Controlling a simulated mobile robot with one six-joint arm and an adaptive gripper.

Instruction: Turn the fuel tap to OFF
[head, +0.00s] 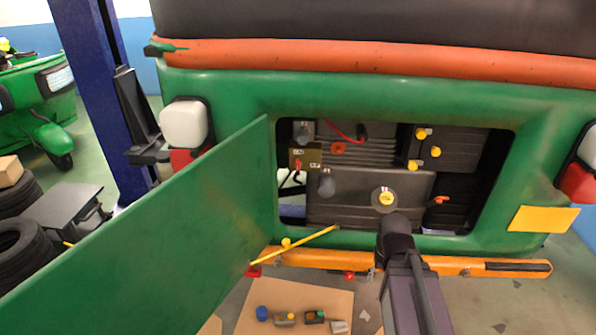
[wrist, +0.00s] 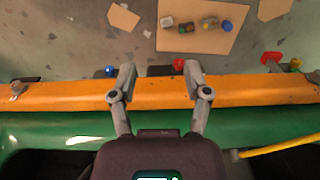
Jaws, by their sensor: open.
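A small brown-yellow panel (head: 305,156) with white labels and a red lever (head: 298,164) sits at the upper left of the engine opening. An orange-red lever (head: 440,200) sits at the right of the opening. I cannot tell for sure which is the fuel tap, and the labels are too small to read. In the wrist view my gripper (wrist: 159,68) is open and empty, its fingers spread above the orange bumper (wrist: 80,94). In the head view my arm rises from below in front of the bumper; the fingers cannot be made out there. The wrist view does not show the levers.
The green flap (head: 150,240) hangs open at the left of the opening. A yellow rod (head: 300,245) crosses below it. Yellow caps (head: 386,199) sit on the dark engine parts. Cardboard (head: 295,300) with several small parts lies on the floor. A blue post (head: 95,80) stands left.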

